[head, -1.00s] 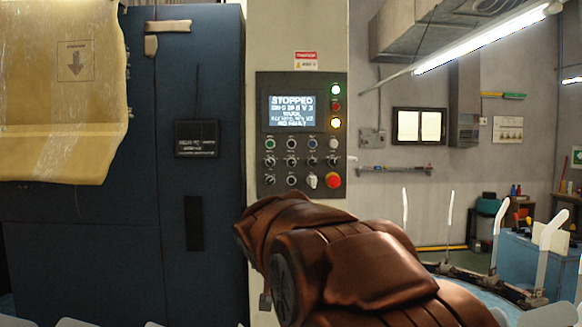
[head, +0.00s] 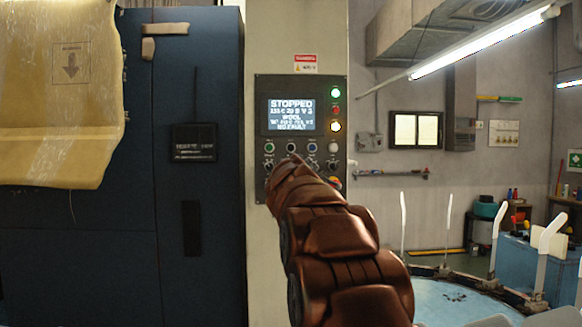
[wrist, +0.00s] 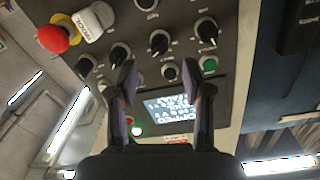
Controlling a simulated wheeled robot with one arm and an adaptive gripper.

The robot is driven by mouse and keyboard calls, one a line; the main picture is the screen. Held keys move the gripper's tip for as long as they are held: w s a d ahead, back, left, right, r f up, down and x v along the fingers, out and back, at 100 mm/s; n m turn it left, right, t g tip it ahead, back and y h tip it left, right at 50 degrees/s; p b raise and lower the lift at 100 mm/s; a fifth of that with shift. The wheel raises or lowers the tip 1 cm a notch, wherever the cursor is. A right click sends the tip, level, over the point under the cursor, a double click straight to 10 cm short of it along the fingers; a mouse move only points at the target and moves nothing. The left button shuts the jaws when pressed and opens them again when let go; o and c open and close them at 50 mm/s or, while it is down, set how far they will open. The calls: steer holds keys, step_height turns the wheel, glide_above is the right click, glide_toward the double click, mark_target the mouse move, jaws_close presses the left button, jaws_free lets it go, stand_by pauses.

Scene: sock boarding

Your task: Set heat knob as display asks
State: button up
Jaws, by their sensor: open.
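The control panel (head: 262,90) stands straight ahead in the head view. Its lit display (head: 291,113) reads STOPPED on top, with WOOL and NO FAULT below; the small figures are not clearly legible. It shows upside down in the wrist view (wrist: 172,108). My gripper (wrist: 168,78) is open and empty, its two fingers spread in front of the panel. A black knob (wrist: 158,42) with a pale pointer mark lies just past the fingertips, with another knob (wrist: 205,30) to its right. I cannot read which knob is heat. In the head view my arm hides the lower controls.
A red mushroom button (wrist: 58,35) and a white switch (wrist: 88,24) sit at the panel's edge. A green button (wrist: 209,63) is near the right finger. A blue cabinet (head: 215,240) stands left; a round blue table (head: 450,300) is at right.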

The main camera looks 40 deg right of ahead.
steer(key=p+x, duration=0.2)
steer(key=x, duration=0.3)
steer(key=shift+w+d+p, duration=0.3)
steer(key=shift+c, duration=0.4)
jaws_close()
